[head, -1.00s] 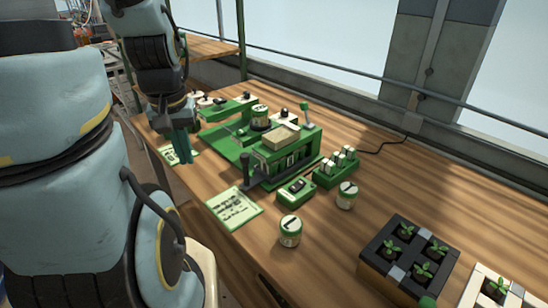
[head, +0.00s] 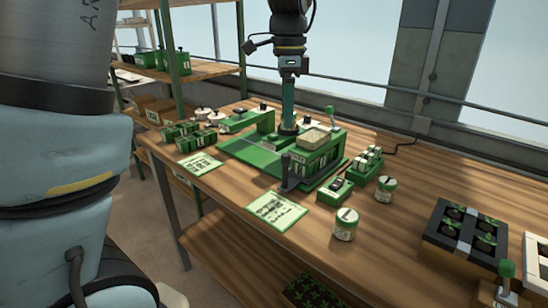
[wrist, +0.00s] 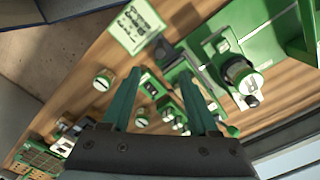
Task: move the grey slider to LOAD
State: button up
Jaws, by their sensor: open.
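The green seeder machine (head: 316,160) stands mid-bench with a tan-topped hopper (head: 315,138). A dark grey upright handle (head: 290,175) stands at its front left corner; I cannot tell whether this is the slider. No LOAD mark is readable. A lever with a green knob (head: 329,112) rises at the back. My gripper (head: 288,126) points down over the machine, its teal fingers beside the hopper in the picture. In the wrist view my gripper (wrist: 158,98) is open and empty, fingers apart. The machine (wrist: 215,65) shows to the right of the fingers.
A small switch box (head: 334,189), two jars (head: 346,224) (head: 385,188) and a rack of white-topped vials (head: 366,163) stand right of the machine. Printed cards (head: 276,209) (head: 200,166) lie in front. A black seedling tray (head: 462,240) is at right.

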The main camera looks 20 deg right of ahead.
aim_at(286, 154)
notch_tip(286, 154, down, 10)
jog(key=shift+f+p, duration=0.25)
jog(key=shift+p, duration=0.6)
grip_shut()
dwell(1.0)
